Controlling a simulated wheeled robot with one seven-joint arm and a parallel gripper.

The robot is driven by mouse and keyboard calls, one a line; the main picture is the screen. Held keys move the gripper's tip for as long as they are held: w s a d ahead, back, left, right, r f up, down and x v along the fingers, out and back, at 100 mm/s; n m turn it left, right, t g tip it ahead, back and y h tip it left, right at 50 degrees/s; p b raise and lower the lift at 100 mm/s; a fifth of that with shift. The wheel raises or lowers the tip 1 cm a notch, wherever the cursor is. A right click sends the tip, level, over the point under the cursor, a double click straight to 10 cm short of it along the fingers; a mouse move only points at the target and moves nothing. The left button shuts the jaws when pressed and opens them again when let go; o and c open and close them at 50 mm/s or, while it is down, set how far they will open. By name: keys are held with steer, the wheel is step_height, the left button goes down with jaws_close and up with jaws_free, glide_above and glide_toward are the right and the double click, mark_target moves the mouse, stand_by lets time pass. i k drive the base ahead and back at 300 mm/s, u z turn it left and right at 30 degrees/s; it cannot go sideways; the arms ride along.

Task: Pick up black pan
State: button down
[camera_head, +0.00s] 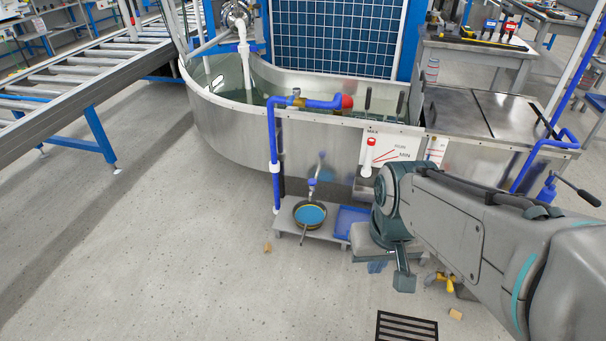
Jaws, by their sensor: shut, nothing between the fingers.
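A small dark round pan (311,227) sits on a low grey platform at the foot of the steel tank, below a small tap. Its inside looks blue, and its short handle points toward the front. My gripper (404,280) hangs to the right of the pan and nearer the camera, clearly apart from it. The gripper is shut and empty, pointing down. My arm reaches in from the right edge and hides part of the platform and floor behind it.
The curved steel tank (235,137) rises behind the pan. A blue tray (350,222) lies right of the pan. A blue vertical pipe (273,160) stands close by on its left. A black floor grate (406,328) lies in front. The floor at left is clear.

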mark_target(309, 216)
steer(key=z, duration=0.5)
steer(key=i, duration=1.2)
steer(key=u, duration=0.05)
